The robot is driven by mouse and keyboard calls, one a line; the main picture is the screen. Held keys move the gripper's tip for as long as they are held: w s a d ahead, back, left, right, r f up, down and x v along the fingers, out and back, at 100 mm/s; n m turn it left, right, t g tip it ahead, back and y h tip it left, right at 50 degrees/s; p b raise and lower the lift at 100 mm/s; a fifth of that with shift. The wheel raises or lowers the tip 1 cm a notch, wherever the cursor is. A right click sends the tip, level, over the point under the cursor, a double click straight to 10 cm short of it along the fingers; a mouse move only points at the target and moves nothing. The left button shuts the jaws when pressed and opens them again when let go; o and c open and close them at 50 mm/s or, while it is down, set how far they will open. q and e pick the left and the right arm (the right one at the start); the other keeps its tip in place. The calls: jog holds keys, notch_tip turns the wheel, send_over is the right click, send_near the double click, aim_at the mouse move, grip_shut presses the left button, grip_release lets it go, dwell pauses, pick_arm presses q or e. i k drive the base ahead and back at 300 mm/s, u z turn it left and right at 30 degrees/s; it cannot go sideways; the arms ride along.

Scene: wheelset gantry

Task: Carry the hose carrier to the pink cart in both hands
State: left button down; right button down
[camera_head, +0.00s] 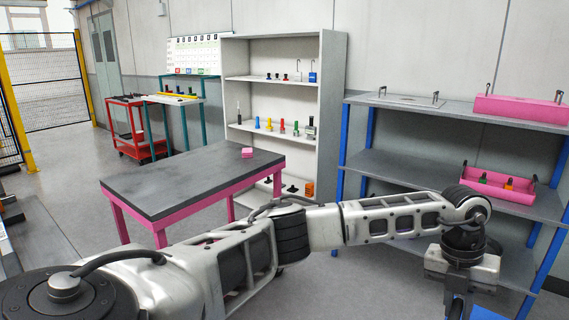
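No thing in view can be surely told as the hose carrier. A pink open tray (497,193) with dark end handles and a few small bottles stands on the middle level of the blue-post shelf at right. A longer pink box (522,108) with upright handles stands on the top level. A pink-framed table with a dark top (190,180) stands left of centre; I cannot tell whether it is the pink cart. My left gripper (466,294) hangs down in front of the shelf, below the tray. Its fingertips are cut off or unclear. My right gripper is out of view.
The blue-post shelf (385,164) fills the right side. A pale shelf (334,95) with small coloured items stands behind the table. A red cart (128,128) and teal-legged bench stand farther back. Open floor (75,150) lies left of the table.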

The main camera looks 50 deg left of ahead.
aim_at(173, 178)
jog(key=u, duration=1.05)
jog(key=i, duration=1.65)
jog(key=u, duration=2)
jog(key=i, duration=1.65)
jog(key=u, duration=0.05)
